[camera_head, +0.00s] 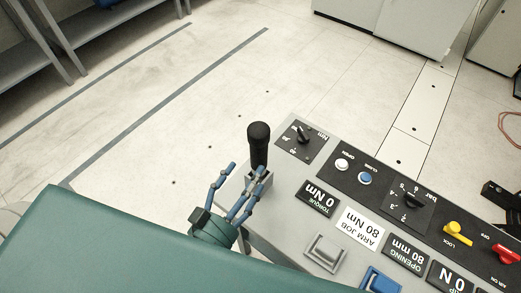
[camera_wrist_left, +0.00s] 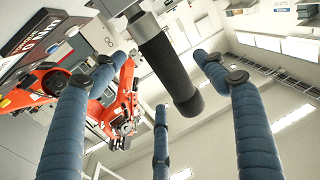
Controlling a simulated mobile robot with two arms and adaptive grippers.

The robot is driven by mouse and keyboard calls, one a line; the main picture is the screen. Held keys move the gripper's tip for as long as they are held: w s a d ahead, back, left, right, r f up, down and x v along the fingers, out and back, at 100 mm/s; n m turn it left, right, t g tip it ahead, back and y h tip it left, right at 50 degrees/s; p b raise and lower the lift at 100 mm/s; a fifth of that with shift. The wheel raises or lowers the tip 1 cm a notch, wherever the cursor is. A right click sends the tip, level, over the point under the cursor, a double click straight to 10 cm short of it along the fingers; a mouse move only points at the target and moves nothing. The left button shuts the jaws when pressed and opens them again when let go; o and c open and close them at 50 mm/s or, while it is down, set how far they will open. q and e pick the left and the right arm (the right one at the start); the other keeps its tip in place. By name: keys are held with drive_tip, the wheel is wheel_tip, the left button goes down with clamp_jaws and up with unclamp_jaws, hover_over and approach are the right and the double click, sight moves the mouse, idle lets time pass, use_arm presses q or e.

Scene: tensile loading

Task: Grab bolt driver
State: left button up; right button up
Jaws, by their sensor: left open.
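The bolt driver shows as a thick black handle (camera_head: 258,140) standing upright in a grey holder at the near left corner of the control console. My left gripper (camera_head: 243,176) is open, with its blue jointed fingers just to the left and front of the holder. One or two fingers overlap the holder in the head view; I cannot tell if they touch it. In the left wrist view the black handle (camera_wrist_left: 170,72) hangs between the spread fingers, and the gripper (camera_wrist_left: 168,82) holds nothing. My right gripper is not in view.
The grey console (camera_head: 285,246) carries knobs, buttons, a yellow lever (camera_head: 458,229), a red lever (camera_head: 507,254) and a blue switch (camera_head: 380,281). The floor (camera_head: 190,120) beyond is clear. Grey shelving (camera_head: 60,40) stands at upper left. Orange-red machinery (camera_wrist_left: 112,98) shows in the wrist view.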

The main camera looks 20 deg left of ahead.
sight(259, 163)
use_arm(q)
drive_tip(key=shift+w+d, duration=0.15)
drive_tip(key=shift+w, duration=0.7)
drive_tip(key=w, duration=0.1)
drive_tip(key=w+p, duration=0.1)
drive_tip(key=w+d+r+p, duration=0.1)
drive_tip(key=w, duration=0.1)
drive_tip(key=shift+w+d, duration=0.1)
drive_tip(key=shift+w+f, duration=0.2)
drive_tip(key=shift+w, duration=0.35)
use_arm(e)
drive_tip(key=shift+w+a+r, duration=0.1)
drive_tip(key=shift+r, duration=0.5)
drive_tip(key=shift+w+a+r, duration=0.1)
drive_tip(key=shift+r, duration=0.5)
use_arm(q)
drive_tip(key=shift+s, duration=0.1)
drive_tip(key=c, duration=1.1)
clamp_jaws()
drive_tip(key=shift+r, duration=0.25)
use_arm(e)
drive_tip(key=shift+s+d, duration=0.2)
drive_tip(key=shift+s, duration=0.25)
